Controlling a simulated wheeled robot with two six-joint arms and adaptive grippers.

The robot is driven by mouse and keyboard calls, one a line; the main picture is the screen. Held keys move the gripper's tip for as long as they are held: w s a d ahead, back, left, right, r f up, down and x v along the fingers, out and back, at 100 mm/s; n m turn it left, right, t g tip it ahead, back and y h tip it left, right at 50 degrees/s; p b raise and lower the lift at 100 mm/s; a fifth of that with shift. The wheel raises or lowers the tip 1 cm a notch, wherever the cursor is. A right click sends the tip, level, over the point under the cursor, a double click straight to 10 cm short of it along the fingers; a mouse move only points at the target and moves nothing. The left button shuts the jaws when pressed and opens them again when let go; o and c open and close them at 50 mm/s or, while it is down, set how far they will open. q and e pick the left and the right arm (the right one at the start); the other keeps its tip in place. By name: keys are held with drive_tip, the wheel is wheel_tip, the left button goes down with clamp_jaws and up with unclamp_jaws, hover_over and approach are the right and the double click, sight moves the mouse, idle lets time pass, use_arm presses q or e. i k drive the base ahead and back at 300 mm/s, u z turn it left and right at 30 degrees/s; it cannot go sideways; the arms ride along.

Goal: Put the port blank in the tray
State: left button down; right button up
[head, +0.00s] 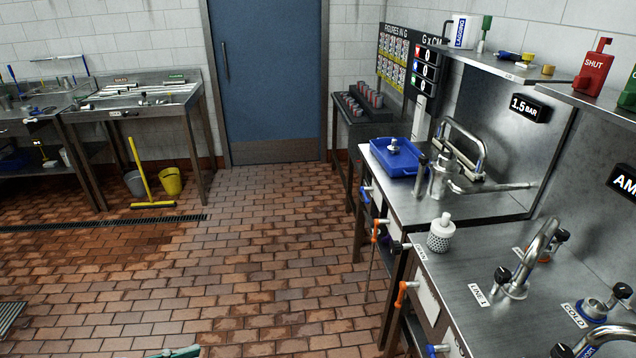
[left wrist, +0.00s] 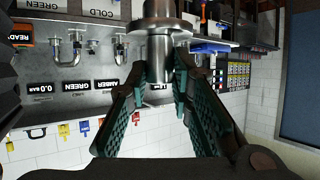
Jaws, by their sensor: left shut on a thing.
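My left gripper (left wrist: 160,85) is shut on a steel piece with a round stem and a wider flange, which looks like the port blank (left wrist: 160,50). In the head view only teal finger parts of my left gripper (head: 178,353) show at the bottom edge, and the held piece is out of that view. The blue tray (head: 378,167) lies on the steel bench at right, well away from the gripper. A small metal fitting (head: 393,147) is in it. My right gripper is not in view.
A steel jug (head: 439,180) and a bent tap (head: 465,135) stand right of the tray. A white perforated cylinder (head: 440,236) stands nearer on the bench. Orange and blue valve handles (head: 402,290) stick out at the bench front. The brick floor (head: 220,260) is clear.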

sight(399, 156)
drive_tip(key=i, duration=2.9)
drive_tip(key=z, duration=2.95)
